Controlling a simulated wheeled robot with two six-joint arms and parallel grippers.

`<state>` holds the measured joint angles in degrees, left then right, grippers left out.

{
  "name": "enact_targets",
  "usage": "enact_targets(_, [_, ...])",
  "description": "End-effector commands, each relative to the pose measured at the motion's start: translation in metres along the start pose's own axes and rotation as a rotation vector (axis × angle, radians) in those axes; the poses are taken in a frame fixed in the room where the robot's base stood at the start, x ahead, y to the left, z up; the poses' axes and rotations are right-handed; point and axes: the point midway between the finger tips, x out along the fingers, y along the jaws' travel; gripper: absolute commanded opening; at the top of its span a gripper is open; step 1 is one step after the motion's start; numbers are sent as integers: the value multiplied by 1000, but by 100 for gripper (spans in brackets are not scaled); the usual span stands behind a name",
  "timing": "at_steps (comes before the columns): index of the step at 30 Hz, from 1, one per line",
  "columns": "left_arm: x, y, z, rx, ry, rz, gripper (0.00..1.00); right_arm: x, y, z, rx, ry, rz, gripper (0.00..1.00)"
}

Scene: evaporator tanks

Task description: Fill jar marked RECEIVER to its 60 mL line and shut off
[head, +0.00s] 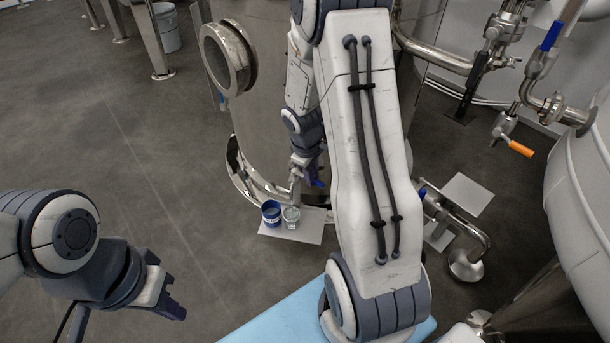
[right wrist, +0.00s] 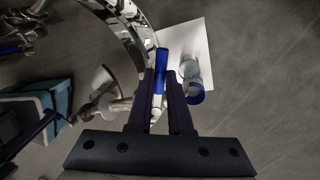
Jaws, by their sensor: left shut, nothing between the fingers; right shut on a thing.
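A clear jar (head: 291,218) and a blue jar (head: 271,214) stand side by side on a white plate (head: 310,232) by the foot of the steel tank. The right wrist view also shows the clear jar (right wrist: 188,68) and the blue-rimmed jar (right wrist: 196,97). I cannot read a RECEIVER mark or a 60 mL line. My right gripper (head: 312,180) is beside the tank's low outlet, just above the jars. Its fingers (right wrist: 159,82) are shut on a blue valve handle (right wrist: 161,58). My left gripper (head: 168,300) is shut and empty, over open floor at lower left.
The big steel tank (head: 265,110) stands behind the jars. Another valve with an orange handle (head: 521,149) is at right, with a blue handle (head: 551,36) above it. A light blue surface (head: 270,320) lies at the front.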

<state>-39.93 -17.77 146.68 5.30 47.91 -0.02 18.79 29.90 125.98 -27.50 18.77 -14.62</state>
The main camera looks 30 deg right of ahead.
Motion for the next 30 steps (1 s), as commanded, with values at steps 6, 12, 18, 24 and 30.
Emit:
enact_targets(6, [0, 0, 0, 0, 0, 0, 0, 0, 0, -1, -1, 3, 1, 48])
enact_targets(12, [0, 0, 0, 0, 0, 0, 0, 0, 0, 0, -2, 1, 0, 48])
enact_targets(18, [-11, 1, -1, 0, 0, 0, 0, -14, 1, -1, -3, 2, 1, 48])
enact_targets(24, [-39, 3, -2, 0, 0, 0, 0, -55, 1, -1, -3, 3, 1, 48])
enact_targets(30, [-61, 4, -3, 0, 0, 0, 0, -90, 1, -1, -3, 3, 1, 48])
